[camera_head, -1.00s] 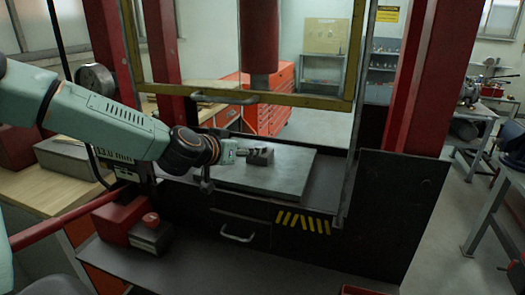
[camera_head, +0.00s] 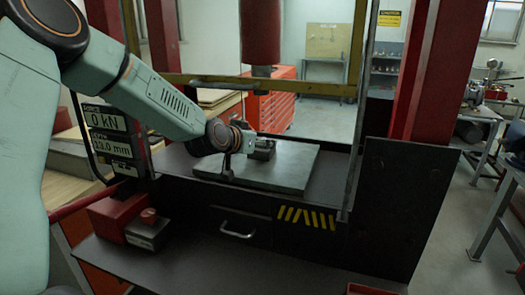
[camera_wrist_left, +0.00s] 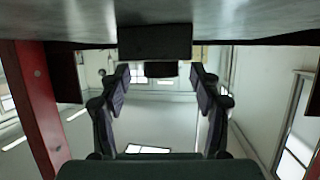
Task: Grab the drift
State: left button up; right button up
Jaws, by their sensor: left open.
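A dark block (camera_head: 263,147) lies on the grey plate (camera_head: 290,176) of the press. In the left wrist view the dark block (camera_wrist_left: 155,42) is at the top centre, with a smaller dark piece (camera_wrist_left: 160,69) next to it. I cannot tell whether that piece is the drift. My left gripper (camera_head: 250,143) is close to the block in the head view and partly hides its near side. In the wrist view my left gripper (camera_wrist_left: 160,76) is open, its fingers on either side of the small piece and apart from it. My right gripper is not in view.
The press has red columns (camera_head: 418,75), a yellow frame (camera_head: 208,80) with a handle, and a red ram (camera_head: 260,30) above the plate. A red box (camera_head: 112,218) and a grey block with a red knob (camera_head: 148,230) are on the lower shelf (camera_head: 230,272), which has free room.

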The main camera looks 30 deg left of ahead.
pick_arm(q)
jog(key=shift+w, duration=0.2)
jog(key=shift+s, duration=0.25)
jog(key=shift+s+a+r, duration=0.1)
jog(key=shift+s+r, duration=0.05)
jog(key=shift+s, duration=0.05)
jog(key=shift+c, duration=1.3)
jog(key=shift+w, duration=0.35)
jog(key=c, duration=0.6)
jog(key=shift+s, duration=0.25)
jog(key=c, duration=0.5)
jog(key=shift+w, duration=0.1)
